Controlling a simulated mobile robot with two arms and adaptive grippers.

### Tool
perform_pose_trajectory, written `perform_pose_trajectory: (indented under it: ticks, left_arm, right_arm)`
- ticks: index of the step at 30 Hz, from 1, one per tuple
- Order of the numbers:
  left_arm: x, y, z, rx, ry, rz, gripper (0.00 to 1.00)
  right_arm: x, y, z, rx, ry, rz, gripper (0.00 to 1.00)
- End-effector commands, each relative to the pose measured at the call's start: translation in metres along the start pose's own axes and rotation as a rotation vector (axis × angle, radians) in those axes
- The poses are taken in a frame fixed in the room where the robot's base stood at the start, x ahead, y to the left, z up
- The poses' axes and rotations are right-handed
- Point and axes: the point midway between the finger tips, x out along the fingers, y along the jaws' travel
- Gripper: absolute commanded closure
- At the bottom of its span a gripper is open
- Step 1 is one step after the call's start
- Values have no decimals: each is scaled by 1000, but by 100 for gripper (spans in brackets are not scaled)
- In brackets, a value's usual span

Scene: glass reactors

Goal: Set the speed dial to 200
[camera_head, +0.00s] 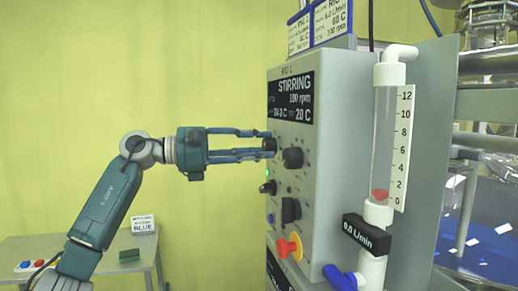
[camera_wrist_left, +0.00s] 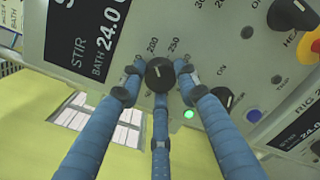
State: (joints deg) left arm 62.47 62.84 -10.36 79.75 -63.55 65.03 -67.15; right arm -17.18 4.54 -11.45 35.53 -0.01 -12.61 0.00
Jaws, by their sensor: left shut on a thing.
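The black speed dial (camera_head: 269,145) is on the front panel of the grey control box (camera_head: 330,90), below the STIRRING display (camera_head: 291,98). The display shows an rpm figure that looks like 180 or 190; the middle digit is unclear. My left gripper (camera_head: 265,146) reaches in from the left, with its fingers closed around the dial. In the left wrist view the dial (camera_wrist_left: 159,75) sits between the blue fingers, and its pale mark points up and a little left, near the printed 200. The 250 is to its right. My right gripper is in neither view.
Close to the dial are another black knob (camera_head: 292,158), a lower black knob (camera_head: 291,210) and a red-and-yellow emergency button (camera_head: 289,247). A flow tube (camera_head: 385,130) with a scale stands at right. A side table (camera_head: 30,247) stands at lower left.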

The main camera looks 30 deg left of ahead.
Motion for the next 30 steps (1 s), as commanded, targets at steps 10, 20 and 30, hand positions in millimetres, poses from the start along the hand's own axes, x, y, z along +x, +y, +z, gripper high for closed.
perform_pose_trajectory:
  ticks: [10,20,30]
  left_arm:
    - [-2,4,6,20,-10,11,95]
    - [-1,3,4,18,-7,8,50]
    - [-10,2,1,16,0,5,50]
  right_arm:
    - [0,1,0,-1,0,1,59]
    - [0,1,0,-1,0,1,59]
    - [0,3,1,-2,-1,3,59]
